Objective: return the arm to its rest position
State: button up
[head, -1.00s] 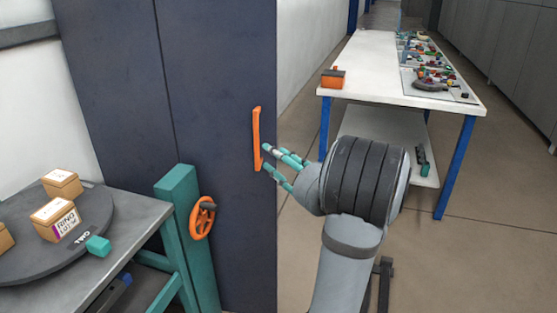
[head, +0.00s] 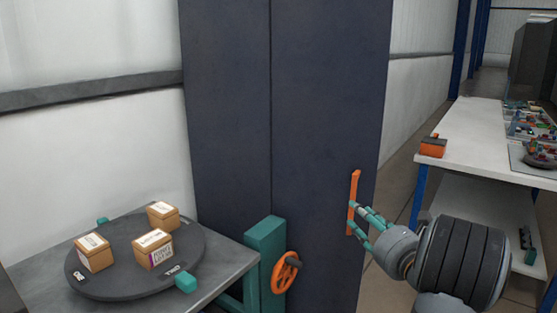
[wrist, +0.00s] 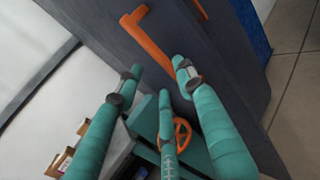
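My gripper has three teal fingers and a grey wrist. In the head view its fingertips (head: 355,219) are beside the orange bar handle (head: 354,190) on the dark blue cabinet (head: 318,130). In the wrist view the fingers (wrist: 158,80) are spread apart with nothing between them, so the gripper is open. The orange handle (wrist: 148,42) lies just beyond the fingertips there. I cannot tell whether any finger touches it. The cabinet front looks closed. My arm reaches in from the lower right.
A grey table (head: 228,272) holds a dark turntable (head: 115,282) with three cardboard boxes. A teal post (head: 265,262) with an orange handwheel (head: 285,272) stands before the cabinet. A white workbench (head: 475,148) with an orange box (head: 433,147) and small parts is at right.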

jog(key=x, duration=0.6)
jog(key=shift+w, duration=0.25)
jog(key=shift+a, duration=0.1)
